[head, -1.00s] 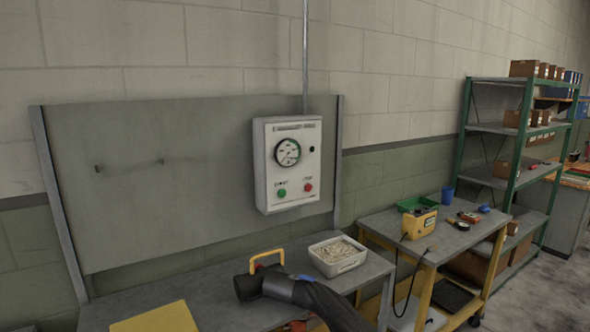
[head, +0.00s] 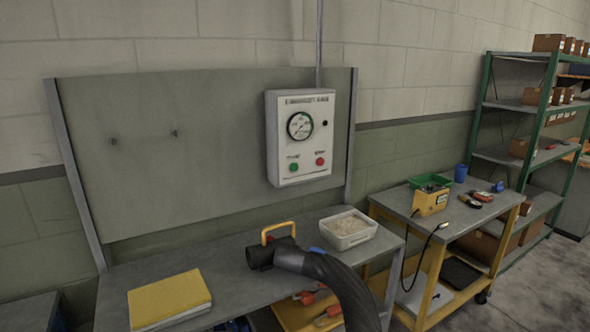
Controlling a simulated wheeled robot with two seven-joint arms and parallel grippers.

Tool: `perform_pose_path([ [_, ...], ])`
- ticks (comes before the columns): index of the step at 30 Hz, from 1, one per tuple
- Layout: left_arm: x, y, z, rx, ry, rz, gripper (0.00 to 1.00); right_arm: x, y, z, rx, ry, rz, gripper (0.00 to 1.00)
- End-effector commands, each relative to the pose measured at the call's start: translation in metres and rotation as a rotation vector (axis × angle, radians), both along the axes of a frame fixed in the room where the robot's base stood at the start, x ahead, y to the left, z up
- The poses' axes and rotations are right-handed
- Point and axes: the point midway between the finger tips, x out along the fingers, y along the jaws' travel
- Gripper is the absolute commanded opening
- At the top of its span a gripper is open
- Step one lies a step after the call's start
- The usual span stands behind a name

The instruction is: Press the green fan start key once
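The fan control box (head: 300,137) is a pale wall box on the grey-green back panel, in the middle of the head view. It has a round gauge (head: 300,126) near its middle. The green start key (head: 294,167) is at the lower left of its face, and a red key (head: 320,161) is to its right. Nothing covers the green key. Neither of my grippers shows in the head view.
On the bench (head: 225,262) lie a yellow folder (head: 168,297), a black hose with a yellow handle (head: 320,270) and a white bin (head: 348,229). A yellow cart (head: 400,205) and a green shelf rack (head: 482,125) stand at the right.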

Motion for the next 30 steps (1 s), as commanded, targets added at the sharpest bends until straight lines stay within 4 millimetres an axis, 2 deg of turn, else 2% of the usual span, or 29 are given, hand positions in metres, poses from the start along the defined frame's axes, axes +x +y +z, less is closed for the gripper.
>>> perform_pose_path([
  [2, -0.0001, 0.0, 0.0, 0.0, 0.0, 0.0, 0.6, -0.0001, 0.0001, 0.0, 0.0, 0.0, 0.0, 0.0],
  [16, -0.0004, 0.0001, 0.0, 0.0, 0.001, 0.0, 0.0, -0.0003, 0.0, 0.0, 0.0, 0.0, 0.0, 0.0],
  [30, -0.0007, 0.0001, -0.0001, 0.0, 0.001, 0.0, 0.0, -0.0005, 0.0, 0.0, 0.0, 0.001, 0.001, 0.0],
])
